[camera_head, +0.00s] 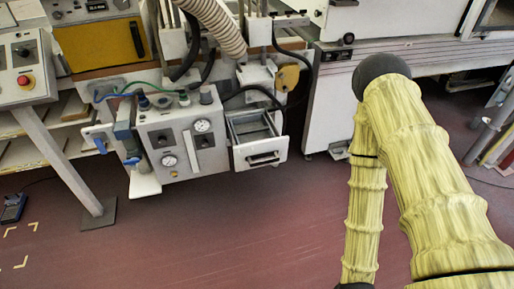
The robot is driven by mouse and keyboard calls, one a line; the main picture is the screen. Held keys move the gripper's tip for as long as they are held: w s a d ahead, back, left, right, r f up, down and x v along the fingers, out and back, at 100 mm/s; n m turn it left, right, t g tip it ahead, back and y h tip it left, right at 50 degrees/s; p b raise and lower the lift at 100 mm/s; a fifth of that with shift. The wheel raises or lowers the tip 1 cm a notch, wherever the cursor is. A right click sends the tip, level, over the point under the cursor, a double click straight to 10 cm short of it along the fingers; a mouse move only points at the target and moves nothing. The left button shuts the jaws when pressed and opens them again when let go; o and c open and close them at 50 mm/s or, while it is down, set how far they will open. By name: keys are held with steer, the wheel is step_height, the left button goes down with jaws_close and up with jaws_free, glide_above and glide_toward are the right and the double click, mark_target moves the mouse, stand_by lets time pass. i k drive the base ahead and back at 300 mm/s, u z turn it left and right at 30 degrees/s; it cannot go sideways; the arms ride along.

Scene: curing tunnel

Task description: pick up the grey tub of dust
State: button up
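I cannot make out a separate grey tub of dust for certain. An open drawer-like box (264,157) with a pale front, a handle and a grey interior sticks out of the machine at the middle of the head view. Its inside looks mostly empty, and I cannot tell whether dust lies in it. My arm, in a yellow-green sleeve, fills the right side. It bends at a dark joint, and its thinner part runs down to the bottom edge. My gripper is not in view.
A pale control box (184,142) with gauges and blue-handled valves stands left of the drawer. A table leg (67,165) on a foot plate is at the left. The red floor (210,235) in front is clear.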

mark_target(253, 136)
steer(key=z, duration=1.65)
steer(key=i, duration=1)
steer(key=u, duration=2.15)
